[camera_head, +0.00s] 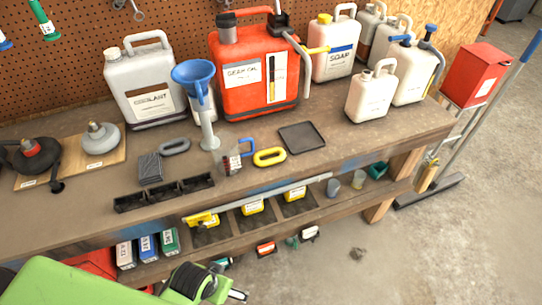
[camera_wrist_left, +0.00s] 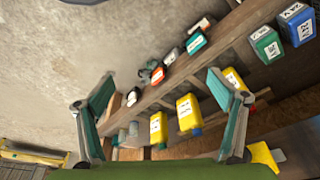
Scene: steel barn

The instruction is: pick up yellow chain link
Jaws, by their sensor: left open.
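The yellow chain link (camera_head: 270,157) lies flat on the workbench top (camera_head: 340,170), right of a small clear cup with a blue handle and in front of a dark tray. A grey chain link (camera_head: 175,147) lies farther left. In the head view my left arm comes in at the bottom left, and my left gripper (camera_head: 238,294) is low in front of the bench, apart from the link. In the left wrist view my left gripper (camera_wrist_left: 160,82) has its two fingers spread with nothing held between them. I cannot make out the yellow link there. My right gripper is not in view.
A blue funnel (camera_head: 193,75), a red gear oil can (camera_head: 252,72) and several white jugs stand behind the link. A dark flat tray (camera_head: 302,137) and a black divided tray (camera_head: 163,193) lie nearby. The lower shelf holds yellow bottles (camera_head: 252,206).

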